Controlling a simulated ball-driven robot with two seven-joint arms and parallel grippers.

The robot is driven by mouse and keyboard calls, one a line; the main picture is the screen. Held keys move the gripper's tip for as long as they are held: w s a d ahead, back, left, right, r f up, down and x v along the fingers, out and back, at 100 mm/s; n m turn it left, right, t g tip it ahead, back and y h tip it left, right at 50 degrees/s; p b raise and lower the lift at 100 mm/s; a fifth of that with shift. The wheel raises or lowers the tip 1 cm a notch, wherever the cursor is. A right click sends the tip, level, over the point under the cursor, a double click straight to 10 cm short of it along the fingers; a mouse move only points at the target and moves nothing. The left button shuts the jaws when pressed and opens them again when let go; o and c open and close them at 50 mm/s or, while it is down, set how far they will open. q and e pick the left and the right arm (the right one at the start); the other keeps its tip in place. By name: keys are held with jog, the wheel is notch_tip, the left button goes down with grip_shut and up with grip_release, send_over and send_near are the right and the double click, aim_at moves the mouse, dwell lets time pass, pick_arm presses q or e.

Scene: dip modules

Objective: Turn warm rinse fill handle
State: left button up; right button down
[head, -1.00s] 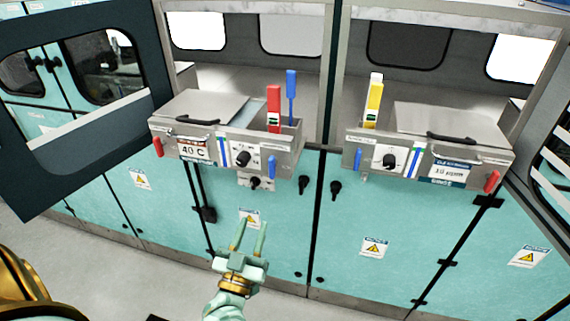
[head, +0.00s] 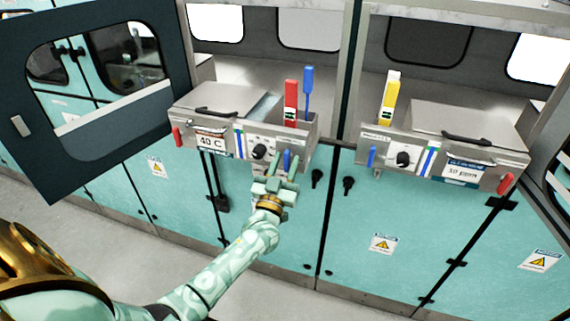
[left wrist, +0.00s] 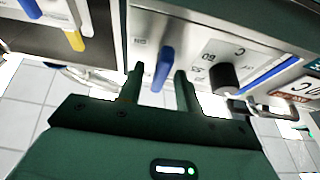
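The warm rinse module (head: 180,108) is the left steel unit, with a "40 C" label (head: 211,141) on its front. Its blue fill handle (head: 287,160) hangs at the right of the front panel, partly hidden by my fingers. The left wrist view shows the blue handle (left wrist: 163,68) hanging between the two fingertips, with gaps on both sides. My left gripper (head: 283,165) is open and empty, reaching up at the handle from below; it also shows in the left wrist view (left wrist: 160,85). My right gripper is not in view.
A black knob (head: 259,151) sits just left of the blue handle. A red handle (head: 177,137) is at the module's left end. Red (head: 291,100) and blue (head: 308,92) upright tags stand in the module. The right module (head: 500,150) has its own blue handle (head: 371,156).

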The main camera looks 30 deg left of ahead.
pick_arm(q)
grip_shut()
jog(key=shift+n+y, duration=0.4)
jog(key=shift+n, duration=0.1)
jog(key=n+g+y+p, duration=0.1)
jog(key=n, duration=0.2)
jog(key=n+y+p, duration=0.1)
jog(key=n, duration=0.2)
jog(key=shift+d+r+g+y, duration=0.1)
jog(key=shift+g+y, duration=0.3)
jog(key=n+g+y+p, duration=0.1)
jog(key=n, duration=0.2)
jog(key=n+g+p, duration=0.1)
jog(key=n, duration=0.2)
jog(key=shift+y+p, duration=0.35)
jog(key=shift+y, duration=0.05)
jog(key=n+g+p, duration=0.1)
jog(key=n, duration=0.2)
jog(key=n+g+p, duration=0.1)
jog(key=n+p, duration=0.1)
jog(key=n, duration=0.1)
jog(key=shift+y+p, duration=0.3)
jog(key=shift+n+g+p, duration=0.8)
jog(key=shift+n+p, duration=0.2)
jog(key=shift+n, duration=0.7)
jog(key=shift+f, duration=0.2)
